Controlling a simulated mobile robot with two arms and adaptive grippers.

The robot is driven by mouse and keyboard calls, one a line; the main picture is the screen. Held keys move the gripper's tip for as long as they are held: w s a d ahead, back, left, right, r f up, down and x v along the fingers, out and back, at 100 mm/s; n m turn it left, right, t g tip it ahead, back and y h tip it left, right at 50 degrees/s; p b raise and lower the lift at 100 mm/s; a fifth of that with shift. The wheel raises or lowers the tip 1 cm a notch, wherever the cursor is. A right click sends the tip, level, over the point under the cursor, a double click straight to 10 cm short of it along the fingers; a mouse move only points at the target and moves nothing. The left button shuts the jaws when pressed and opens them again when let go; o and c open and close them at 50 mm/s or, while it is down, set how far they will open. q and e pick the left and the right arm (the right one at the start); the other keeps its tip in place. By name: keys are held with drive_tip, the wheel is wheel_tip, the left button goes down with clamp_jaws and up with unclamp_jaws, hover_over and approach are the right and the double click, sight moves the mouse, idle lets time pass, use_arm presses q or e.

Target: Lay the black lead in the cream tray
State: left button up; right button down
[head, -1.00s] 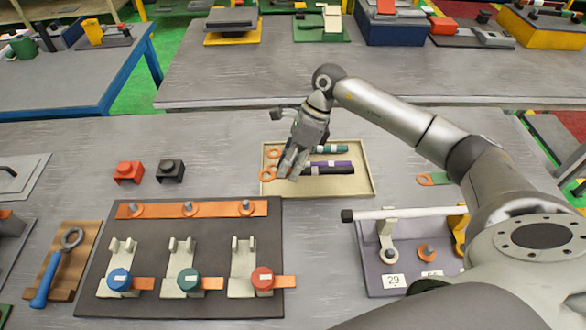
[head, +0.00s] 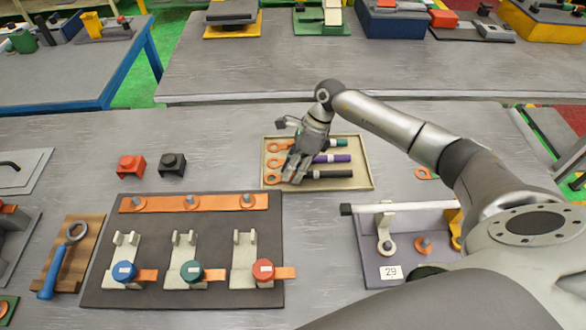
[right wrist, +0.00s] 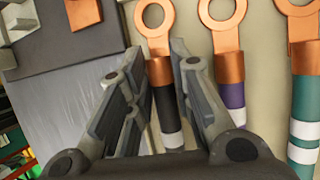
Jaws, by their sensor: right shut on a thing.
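The black lead (head: 330,174) with its copper ring end lies along the near side of the cream tray (head: 367,182), level with the tray floor as far as I can tell. My right gripper (head: 291,178) is over the tray's left part, shut on the black lead near its copper sleeve. In the right wrist view my right gripper's fingers (right wrist: 158,58) stand on both sides of the black lead (right wrist: 168,104), and its ring sticks out beyond them. A purple lead (head: 333,158) and a green lead (head: 341,143) lie beside it in the tray. My left gripper is not in view.
A dark board (head: 215,221) with a copper bar and blue, green and red terminals stands at the front left of the tray. A fixture with a white bar (head: 400,209) stands at the front right. Red (head: 131,166) and black blocks (head: 172,166) sit left of the tray.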

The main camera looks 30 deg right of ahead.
drive_tip(key=shift+s+f, duration=0.15)
drive_tip(key=shift+f, duration=0.1)
drive_tip(key=c, duration=1.3)
unclamp_jaws()
drive_tip(key=shift+f, duration=0.15)
drive_tip(key=shift+r, duration=0.45)
drive_tip(key=shift+r+p, duration=0.4)
drive_tip(key=shift+p, duration=0.35)
drive_tip(key=shift+w+d+r+b, duration=0.25)
drive_tip(key=shift+d+r+b, duration=0.15)
drive_tip(key=shift+b, duration=0.35)
drive_tip(key=b+v, duration=0.3)
drive_tip(key=v, duration=0.7)
drive_tip(key=shift+r, duration=0.4)
drive_tip(key=shift+s, duration=0.1)
